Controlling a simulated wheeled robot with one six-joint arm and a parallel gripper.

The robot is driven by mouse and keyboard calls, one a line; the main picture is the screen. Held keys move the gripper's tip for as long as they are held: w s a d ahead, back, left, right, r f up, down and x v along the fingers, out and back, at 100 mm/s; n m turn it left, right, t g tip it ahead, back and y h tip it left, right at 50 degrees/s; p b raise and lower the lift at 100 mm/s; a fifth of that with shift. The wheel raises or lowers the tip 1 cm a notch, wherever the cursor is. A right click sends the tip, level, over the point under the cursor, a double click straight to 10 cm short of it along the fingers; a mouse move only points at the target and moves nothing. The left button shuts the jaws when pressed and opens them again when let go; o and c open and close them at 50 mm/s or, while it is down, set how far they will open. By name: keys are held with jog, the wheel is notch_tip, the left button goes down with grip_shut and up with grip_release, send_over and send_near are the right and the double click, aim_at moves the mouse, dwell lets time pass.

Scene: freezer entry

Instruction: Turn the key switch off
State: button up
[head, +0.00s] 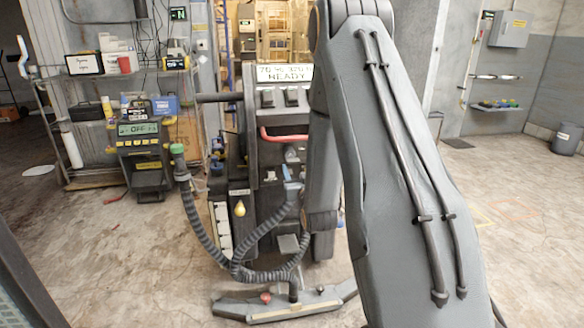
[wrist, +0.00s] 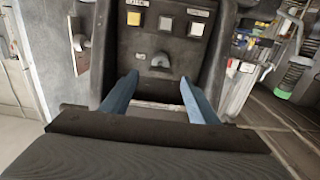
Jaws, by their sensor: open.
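My gripper (wrist: 158,80) has two blue fingers, open and apart, one on each side below the knob. Nothing shows between them. In the head view my arm hides much of the machine's right side, and the fingers are hard to make out.
The panel has a yellow button (wrist: 137,19) and pale buttons (wrist: 165,23). A lever on a plate (wrist: 82,42) is left of it. The machine has a red handle (head: 284,136), ribbed hose (head: 205,235) and floor squeegee (head: 285,305). A shelf stands behind left; right floor is clear.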

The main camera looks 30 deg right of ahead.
aim_at(294, 163)
jog(key=shift+x, duration=3.5)
jog(key=c, duration=1)
